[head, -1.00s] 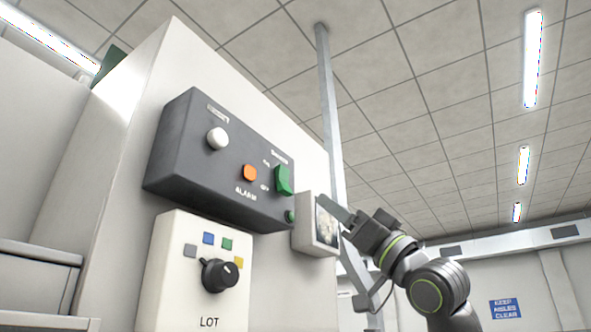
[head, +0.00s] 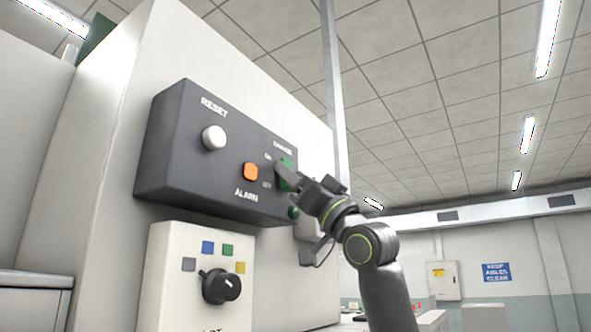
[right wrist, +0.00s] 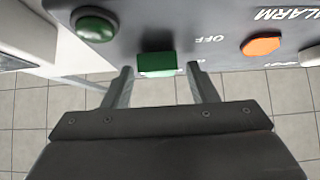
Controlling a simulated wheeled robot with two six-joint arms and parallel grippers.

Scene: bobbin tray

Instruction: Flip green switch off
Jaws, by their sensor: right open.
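The green switch (head: 289,162) is on the right part of the dark control box (head: 190,130), beside ON and OFF labels. My right gripper (head: 287,177) is in front of it in the head view and partly covers it. In the right wrist view the green switch (right wrist: 157,64) shows between the two spread fingertips of my open gripper (right wrist: 158,72), with a gap on each side. I cannot tell how deep the fingertips reach or which way the switch is tilted. My left gripper is out of view.
The box also bears a white RESET button (head: 214,137), an orange ALARM button (head: 251,172) and a green round part (right wrist: 95,25) close to the switch. Below is a cream panel with a black knob (head: 220,286). Open room lies to the right.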

